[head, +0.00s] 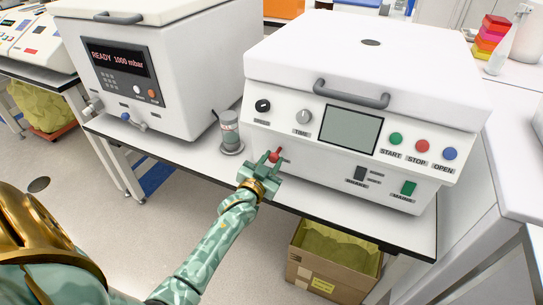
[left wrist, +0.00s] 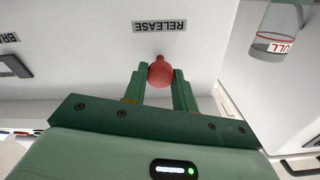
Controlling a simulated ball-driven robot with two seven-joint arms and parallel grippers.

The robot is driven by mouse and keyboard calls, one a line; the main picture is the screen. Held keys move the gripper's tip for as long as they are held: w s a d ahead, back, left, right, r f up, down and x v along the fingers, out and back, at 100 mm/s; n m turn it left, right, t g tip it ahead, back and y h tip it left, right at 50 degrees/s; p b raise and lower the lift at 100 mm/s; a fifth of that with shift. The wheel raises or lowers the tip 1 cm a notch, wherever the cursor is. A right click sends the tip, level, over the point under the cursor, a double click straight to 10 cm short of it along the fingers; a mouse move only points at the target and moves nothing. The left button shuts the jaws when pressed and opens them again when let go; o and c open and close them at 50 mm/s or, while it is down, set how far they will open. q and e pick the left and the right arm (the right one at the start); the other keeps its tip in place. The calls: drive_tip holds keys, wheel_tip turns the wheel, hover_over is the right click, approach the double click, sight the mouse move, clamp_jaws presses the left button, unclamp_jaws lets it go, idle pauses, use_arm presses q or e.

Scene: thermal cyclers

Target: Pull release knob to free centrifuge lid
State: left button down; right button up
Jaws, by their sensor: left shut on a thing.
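The white centrifuge (head: 310,140) stands on the bench, its lid (head: 300,60) down, with a grey handle (head: 350,93) at the lid's front. The red release knob (head: 275,155) sticks out low on the left of its front. In the left wrist view the knob (left wrist: 160,73) shows below an upside-down RELEASE label (left wrist: 159,26). My left gripper (head: 266,162) is at the knob, its two green fingers on either side; in the left wrist view the gripper (left wrist: 160,80) is shut on it. The knob's stem meets the panel. My right gripper is not in view.
A small bottle (head: 229,132) stands left of the centrifuge, close to my gripper. A white machine (head: 150,70) reading READY 1000 mbar is further left. A cardboard box (head: 330,265) sits on the floor under the bench. The bench's front edge (head: 350,226) runs just below.

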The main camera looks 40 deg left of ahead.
use_arm(q)
drive_tip(key=c, duration=1.1)
unclamp_jaws()
drive_tip(key=shift+s+d, duration=0.1)
drive_tip(key=shift+s, duration=0.1)
drive_tip(key=p+v, duration=0.5)
drive_tip(key=v, duration=1)
drive_tip(key=shift+s+d, duration=0.2)
drive_tip(key=shift+s, duration=0.2)
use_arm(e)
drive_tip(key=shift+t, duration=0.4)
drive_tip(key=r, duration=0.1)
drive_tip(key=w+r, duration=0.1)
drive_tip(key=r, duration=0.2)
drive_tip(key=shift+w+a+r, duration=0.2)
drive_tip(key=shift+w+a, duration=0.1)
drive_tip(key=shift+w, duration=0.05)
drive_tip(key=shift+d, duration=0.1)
use_arm(q)
drive_tip(key=shift+s+f, duration=0.1)
